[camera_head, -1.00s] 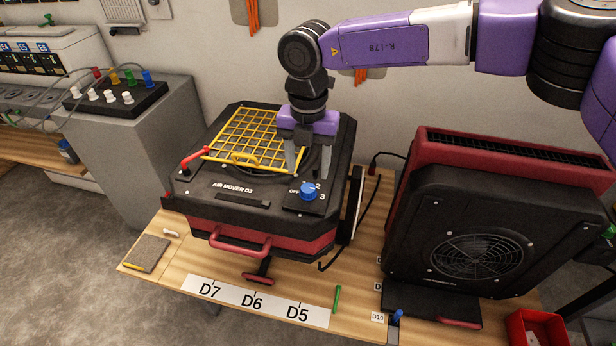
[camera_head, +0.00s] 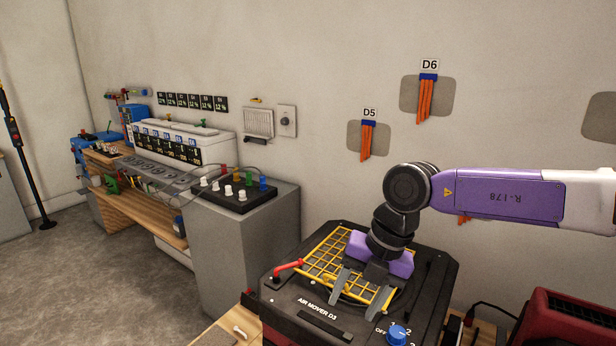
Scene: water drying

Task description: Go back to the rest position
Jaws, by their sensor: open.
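My gripper (camera_head: 358,290) points down over the top of the air mover D3 (camera_head: 290,318), above its yellow grille (camera_head: 318,258). Its two grey fingers are spread apart with nothing between them. I cannot tell how far the fingertips are above the grille. The blue knob (camera_head: 397,334) of the air mover sits just to the right and in front of the fingers. The red handle (camera_head: 288,266) lies at the grille's left side.
A second red and black machine (camera_head: 565,318) stands at the lower right. A grey cabinet (camera_head: 240,250) with a switch box (camera_head: 235,196) stands left of the air mover. Orange strips hang on the wall under labels D5 (camera_head: 369,113) and D6 (camera_head: 429,64).

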